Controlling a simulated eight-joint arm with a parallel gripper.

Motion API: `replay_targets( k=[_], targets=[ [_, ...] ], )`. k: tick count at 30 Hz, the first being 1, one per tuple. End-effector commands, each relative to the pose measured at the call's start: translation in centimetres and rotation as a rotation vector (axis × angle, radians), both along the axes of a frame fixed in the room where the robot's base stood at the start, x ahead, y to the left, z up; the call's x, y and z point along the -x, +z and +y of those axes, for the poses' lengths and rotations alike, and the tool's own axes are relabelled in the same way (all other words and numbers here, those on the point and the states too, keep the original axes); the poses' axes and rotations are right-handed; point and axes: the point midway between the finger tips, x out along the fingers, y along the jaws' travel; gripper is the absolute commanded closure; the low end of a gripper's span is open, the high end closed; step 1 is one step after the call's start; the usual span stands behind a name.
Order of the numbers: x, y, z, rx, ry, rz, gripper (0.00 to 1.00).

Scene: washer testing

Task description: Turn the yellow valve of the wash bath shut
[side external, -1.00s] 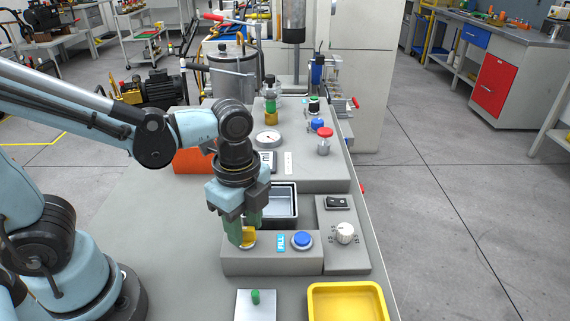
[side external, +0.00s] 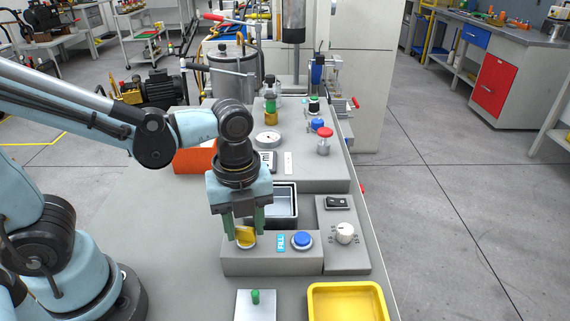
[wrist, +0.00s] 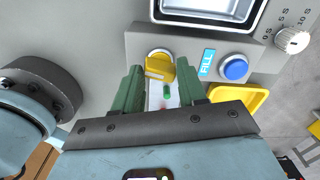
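The yellow valve (side external: 245,237) sits at the left end of the grey front block of the wash bath. It also shows in the wrist view (wrist: 160,67). My gripper (side external: 244,229) points down over it, with one green finger on each side. In the wrist view, gaps show between the valve and both fingertips (wrist: 160,72), so the gripper is open and holds nothing. The bath's metal basin (side external: 285,202) lies just behind, partly hidden by my gripper.
A blue button (side external: 302,240) and a FILL label (side external: 281,242) are right of the valve. A white dial (side external: 345,233) and a black switch (side external: 338,203) stand further right. In front are a plate with a green peg (side external: 255,297) and a yellow tray (side external: 347,288).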

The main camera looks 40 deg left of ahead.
Motion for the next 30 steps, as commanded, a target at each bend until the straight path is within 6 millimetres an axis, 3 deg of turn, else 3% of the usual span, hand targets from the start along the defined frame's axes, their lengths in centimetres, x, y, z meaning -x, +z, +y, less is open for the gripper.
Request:
replay_targets(
  k=[8,14,30],
  targets=[
    [0.0,0.1,0.0,0.0,0.0,0.0,0.61],
    [0.0,1.9,0.0,0.0,0.001,-0.001,0.61],
    [0.0,14.1,0.0,0.0,0.002,0.0,0.61]
  ],
)
